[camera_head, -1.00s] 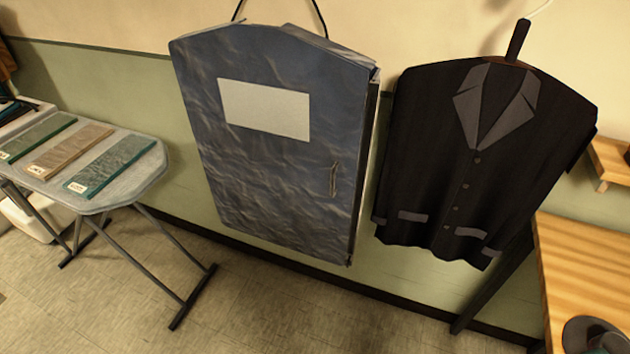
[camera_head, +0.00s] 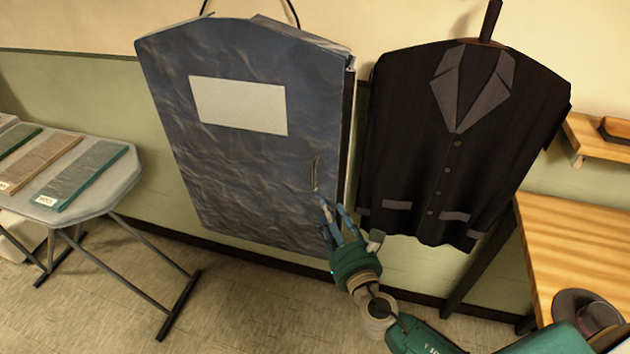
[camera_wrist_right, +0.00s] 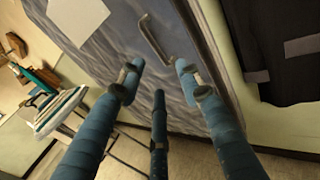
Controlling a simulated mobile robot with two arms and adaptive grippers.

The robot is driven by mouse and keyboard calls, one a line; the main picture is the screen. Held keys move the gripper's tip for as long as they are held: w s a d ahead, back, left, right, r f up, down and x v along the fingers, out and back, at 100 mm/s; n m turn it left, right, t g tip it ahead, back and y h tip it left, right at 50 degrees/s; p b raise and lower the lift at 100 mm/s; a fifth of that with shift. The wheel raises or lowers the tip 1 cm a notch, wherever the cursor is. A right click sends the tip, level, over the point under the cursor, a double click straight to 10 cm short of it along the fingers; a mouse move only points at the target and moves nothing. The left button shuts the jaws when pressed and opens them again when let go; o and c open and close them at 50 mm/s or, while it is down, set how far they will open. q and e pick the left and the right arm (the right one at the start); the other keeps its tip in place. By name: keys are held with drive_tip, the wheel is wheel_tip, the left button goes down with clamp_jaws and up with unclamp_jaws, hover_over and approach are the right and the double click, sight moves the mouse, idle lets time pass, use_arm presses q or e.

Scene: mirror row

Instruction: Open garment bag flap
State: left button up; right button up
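The garment bag (camera_head: 235,165) is dark blue and crinkled and hangs on the wall, with its front flap closed. The flap bears a pale blank panel (camera_head: 238,105) and a small upright handle (camera_head: 316,174) near its right edge. My right gripper (camera_head: 333,206) is just below the handle, its fingers spread and empty. In the right wrist view the open fingers (camera_wrist_right: 157,75) point at the flap, and the handle (camera_wrist_right: 155,38) is ahead of them, not touched. My left gripper is not in view.
A black jacket (camera_head: 455,150) hangs close to the right of the bag. A wooden table (camera_head: 580,250) with a dark round object stands at the right. An ironing board (camera_head: 110,180) with several fabric pieces stands at the left. The floor (camera_head: 260,310) below the bag looks clear.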

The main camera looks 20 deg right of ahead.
sight(313, 175)
drive_tip(key=shift+n+t, duration=0.3)
drive_tip(key=shift+n, duration=0.1)
drive_tip(key=w, duration=0.3)
drive_tip(key=w+r, duration=0.1)
drive_tip(key=w, duration=0.3)
drive_tip(key=w+r+p, duration=0.1)
drive_tip(key=w, duration=0.3)
drive_tip(key=shift+a+r, duration=0.15)
drive_tip(key=shift+a, duration=0.05)
clamp_jaws()
